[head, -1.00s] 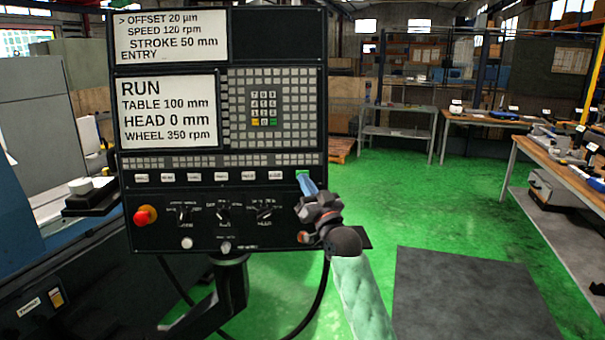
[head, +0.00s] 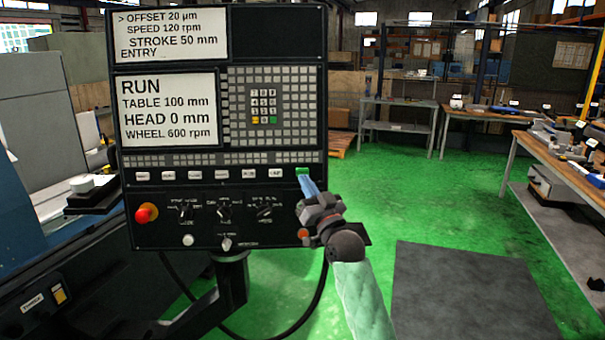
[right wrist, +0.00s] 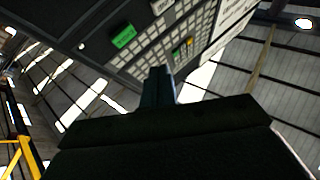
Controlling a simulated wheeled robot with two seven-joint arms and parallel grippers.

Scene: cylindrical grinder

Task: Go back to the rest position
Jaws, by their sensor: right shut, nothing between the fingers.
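My right gripper (head: 306,181) is shut and empty, with its blue fingertips at the lower right of the black control panel (head: 222,160). The tips overlap the green button (head: 302,171) in the head view. In the right wrist view the shut fingers (right wrist: 160,72) point up toward the panel face, with the green button (right wrist: 124,36) to their left and apart from them in the picture. Whether the tips touch the panel is hard to tell. The upper screen (head: 170,35) shows OFFSET, SPEED and STROKE lines. The lower screen (head: 168,110) reads RUN and WHEEL 600 rpm. My left gripper is out of view.
A red emergency knob (head: 146,213) juts from the panel's lower left. The grinder body (head: 45,160) stands at the left. A workbench (head: 570,160) with tools stands at the right. Green floor (head: 440,205) lies open between panel and bench, with a dark mat (head: 470,295).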

